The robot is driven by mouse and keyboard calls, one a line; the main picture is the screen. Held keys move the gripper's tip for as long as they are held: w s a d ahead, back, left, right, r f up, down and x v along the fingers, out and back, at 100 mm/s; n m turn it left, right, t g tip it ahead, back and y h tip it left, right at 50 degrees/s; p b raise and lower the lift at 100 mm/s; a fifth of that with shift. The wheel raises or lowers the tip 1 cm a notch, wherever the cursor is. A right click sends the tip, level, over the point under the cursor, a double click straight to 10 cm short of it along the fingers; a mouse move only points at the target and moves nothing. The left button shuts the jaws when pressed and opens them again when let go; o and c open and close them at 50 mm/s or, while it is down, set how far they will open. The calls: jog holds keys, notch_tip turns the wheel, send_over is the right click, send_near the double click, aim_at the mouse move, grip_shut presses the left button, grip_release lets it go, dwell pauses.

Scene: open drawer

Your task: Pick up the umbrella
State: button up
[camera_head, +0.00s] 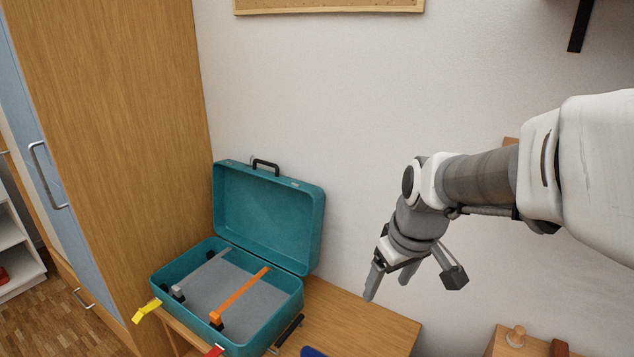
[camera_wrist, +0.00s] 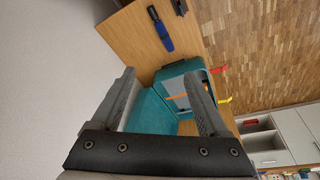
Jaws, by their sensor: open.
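The umbrella (camera_wrist: 160,30) looks like a folded blue shape with a black end, lying on the wooden table in the wrist view. In the head view only a small blue part of it (camera_head: 312,352) shows at the bottom edge; the rest is out of frame. My gripper (camera_head: 387,286) is in the air above the right part of the table, apart from the umbrella. In the wrist view my gripper (camera_wrist: 160,78) has its two fingers spread, with nothing held between them.
An open teal suitcase (camera_head: 268,218) stands on the wooden table (camera_head: 372,322), left of my gripper, with orange and grey straps inside. Yellow and red tags hang at its front. A tall wooden cabinet (camera_head: 120,120) is at left. Small wooden items (camera_head: 516,337) stand at lower right.

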jog(key=w+f+n+g+b, duration=0.1)
jog(key=w+f+b, duration=0.3)
jog(key=f, duration=1.1)
jog(key=w+f+n+g+b, duration=0.1)
jog(key=w+f+n+b, duration=0.2)
jog(key=f, duration=1.2)
jog(key=w+f+n+g+b, duration=0.1)
jog(key=w+f+b, duration=0.3)
jog(key=f, duration=1.2)
jog(key=shift+w+f+n+h+b, duration=0.1)
jog(key=shift+w+n+h+b, duration=0.4)
jog(key=shift+b, duration=0.65)
jog(key=shift+s+d+f+b, duration=0.15)
jog(key=shift+f+b, duration=0.45)
jog(key=shift+f, duration=0.85)
jog(key=shift+d+f+b, duration=0.1)
jog(key=shift+f+b, duration=0.45)
jog(key=shift+f, duration=0.9)
jog(key=shift+c, duration=0.3)
grip_shut()
